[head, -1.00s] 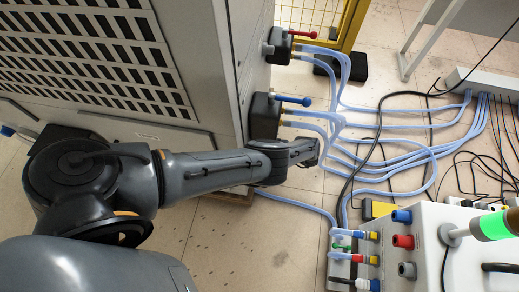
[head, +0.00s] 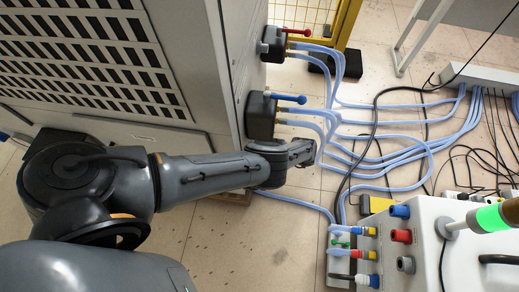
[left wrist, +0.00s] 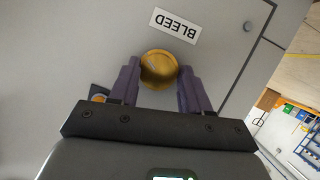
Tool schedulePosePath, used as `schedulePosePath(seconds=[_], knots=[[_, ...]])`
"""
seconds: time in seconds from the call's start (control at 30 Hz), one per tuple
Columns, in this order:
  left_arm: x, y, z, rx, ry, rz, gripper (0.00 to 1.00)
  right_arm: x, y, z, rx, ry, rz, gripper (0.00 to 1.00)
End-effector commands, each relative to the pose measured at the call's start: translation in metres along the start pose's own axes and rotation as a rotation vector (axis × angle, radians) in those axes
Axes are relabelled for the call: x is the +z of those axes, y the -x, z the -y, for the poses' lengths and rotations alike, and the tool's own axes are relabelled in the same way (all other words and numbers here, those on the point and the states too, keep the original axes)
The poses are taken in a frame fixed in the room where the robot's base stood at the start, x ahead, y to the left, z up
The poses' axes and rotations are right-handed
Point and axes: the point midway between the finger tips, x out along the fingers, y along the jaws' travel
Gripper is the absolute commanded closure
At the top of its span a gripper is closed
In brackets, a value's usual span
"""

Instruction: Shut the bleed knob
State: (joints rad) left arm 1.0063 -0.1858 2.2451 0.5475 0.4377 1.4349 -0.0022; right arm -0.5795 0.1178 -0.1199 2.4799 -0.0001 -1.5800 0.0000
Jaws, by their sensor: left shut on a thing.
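The bleed knob (left wrist: 158,70) is a round gold knob on a grey panel, just below a white BLEED label (left wrist: 175,25) that reads upside down in the left wrist view. My left gripper (left wrist: 159,68) has its two purple fingers on either side of the knob and is shut on it. In the head view my left arm reaches in from the left past the cabinet's edge; the knob and fingertips are hidden there. My right gripper is in neither view.
Blue-lever (head: 288,98) and red-lever (head: 297,32) valves stick out from the cabinet (head: 180,20) above my wrist. Blue hoses (head: 400,185) and black cables cross the floor on the right. A grey box with coloured fittings (head: 430,235) stands at lower right.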

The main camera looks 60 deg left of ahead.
Motion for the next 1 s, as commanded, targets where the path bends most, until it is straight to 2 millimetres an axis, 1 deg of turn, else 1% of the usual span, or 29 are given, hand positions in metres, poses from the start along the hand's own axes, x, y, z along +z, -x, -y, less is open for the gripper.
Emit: schedulePosePath(seconds=[0.6,0.8,1.0], knots=[[0.0011,-0.0015,0.0028,0.168,0.39,-0.035,0.83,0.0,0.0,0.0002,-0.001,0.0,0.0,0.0],[0.0009,-0.0015,0.0027,0.198,0.463,-0.042,0.84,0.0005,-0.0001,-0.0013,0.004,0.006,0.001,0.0],[0.0009,-0.0015,0.0027,0.209,0.492,-0.044,0.84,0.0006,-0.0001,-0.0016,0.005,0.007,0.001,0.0]])
